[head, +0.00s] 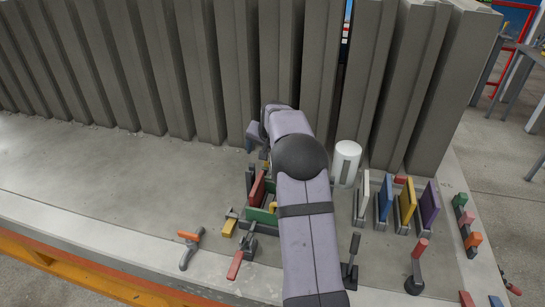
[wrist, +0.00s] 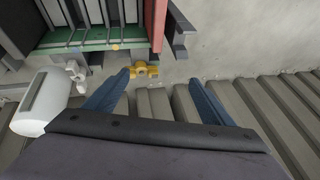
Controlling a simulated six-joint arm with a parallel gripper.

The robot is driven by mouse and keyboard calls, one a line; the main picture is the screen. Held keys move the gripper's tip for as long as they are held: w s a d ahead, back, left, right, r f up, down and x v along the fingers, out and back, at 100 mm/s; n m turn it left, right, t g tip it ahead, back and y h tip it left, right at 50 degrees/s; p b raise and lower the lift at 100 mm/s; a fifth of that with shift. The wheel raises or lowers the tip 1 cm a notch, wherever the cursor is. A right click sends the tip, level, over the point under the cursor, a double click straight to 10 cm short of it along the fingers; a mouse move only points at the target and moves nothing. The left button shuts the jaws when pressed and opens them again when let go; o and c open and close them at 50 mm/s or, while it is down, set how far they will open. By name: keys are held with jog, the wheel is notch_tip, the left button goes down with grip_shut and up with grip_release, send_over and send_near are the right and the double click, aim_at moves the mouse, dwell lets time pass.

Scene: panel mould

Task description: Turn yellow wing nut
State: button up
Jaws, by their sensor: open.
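The yellow wing nut (wrist: 142,70) shows in the wrist view, low beside the end of the mould. My gripper (wrist: 159,77) is open, with its two blue fingers spread and nothing held between them. In that view the nut appears between the fingertips, closer to the left one. I cannot tell the height gap, and no contact is clear. The mould has a green base (wrist: 100,42), grey bars and a red side panel (wrist: 157,22). In the head view the mould's red panel (head: 257,190) shows left of my arm, which hides most of the gripper.
A white cylinder (head: 346,162) stands right of my arm; it is at left in the wrist view (wrist: 42,102). Upright coloured panels, such as the purple one (head: 429,207), stand further right. Grey concrete slabs (head: 205,70) line the back. The table's left (head: 90,180) is clear.

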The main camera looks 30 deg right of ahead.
jog(key=shift+w+d+r+g+h+p, duration=0.1)
jog(key=shift+d+r+g+h+p, duration=0.15)
jog(key=shift+d+g+h+p, duration=0.35)
jog(key=shift+w+d+r+g+h+p, duration=0.1)
jog(key=shift+d+r+g+h+p, duration=0.25)
jog(key=shift+d+g, duration=0.3)
jog(key=shift+f, duration=0.2)
jog(key=shift+p+x, duration=1.55)
jog(key=shift+x, duration=1.95)
jog(key=c, duration=1.1)
